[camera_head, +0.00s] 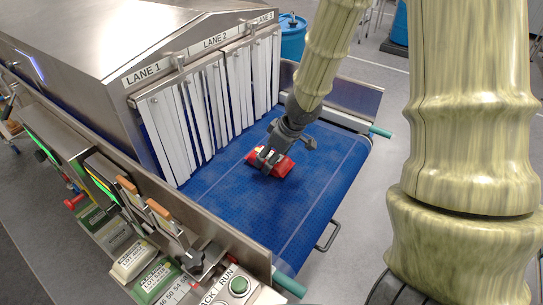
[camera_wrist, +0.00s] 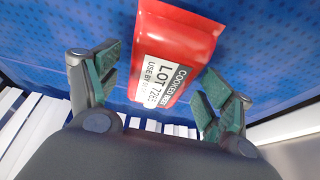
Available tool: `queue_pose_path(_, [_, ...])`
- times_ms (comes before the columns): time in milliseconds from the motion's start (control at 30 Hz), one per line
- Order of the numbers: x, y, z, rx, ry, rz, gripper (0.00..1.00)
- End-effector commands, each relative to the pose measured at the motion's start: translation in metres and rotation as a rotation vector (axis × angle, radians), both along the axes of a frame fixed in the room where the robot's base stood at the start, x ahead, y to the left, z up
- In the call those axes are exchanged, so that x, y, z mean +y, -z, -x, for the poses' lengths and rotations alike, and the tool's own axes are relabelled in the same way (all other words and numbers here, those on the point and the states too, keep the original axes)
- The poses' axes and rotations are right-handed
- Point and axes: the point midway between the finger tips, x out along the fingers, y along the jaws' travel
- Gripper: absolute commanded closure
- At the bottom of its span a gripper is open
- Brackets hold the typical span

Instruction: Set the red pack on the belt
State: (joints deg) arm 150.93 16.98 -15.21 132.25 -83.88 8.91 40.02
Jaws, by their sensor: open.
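The red pack (camera_head: 283,166) lies on the blue belt (camera_head: 225,200), in front of the strip curtain of the tunnel. In the wrist view the red pack (camera_wrist: 178,40) carries a white label reading "COOKED BEEF", "LOT" and "USE BY". My gripper (camera_head: 268,158) is at the pack, over its near-left part. In the wrist view my gripper (camera_wrist: 152,85) is open, with one green-padded finger on each side of the pack and gaps between pads and pack.
White strip curtains (camera_head: 180,130) hang under the LANE 1, LANE 2 and LANE 3 signs on the steel tunnel (camera_head: 90,35). A steel side wall with a RUN button (camera_head: 238,285) borders the belt at front. Blue belt around the pack is clear.

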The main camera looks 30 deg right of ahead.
Motion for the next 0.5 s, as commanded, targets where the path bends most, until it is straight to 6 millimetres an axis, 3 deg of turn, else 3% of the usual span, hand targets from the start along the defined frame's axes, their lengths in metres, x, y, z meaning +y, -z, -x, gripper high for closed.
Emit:
queue_pose_path(100, [-0.002, -0.021, 0.006, -0.002, 0.000, -0.002, 0.20])
queue_pose_path(500, [-0.010, -0.070, 0.024, -0.001, -0.001, 0.001, 0.20])
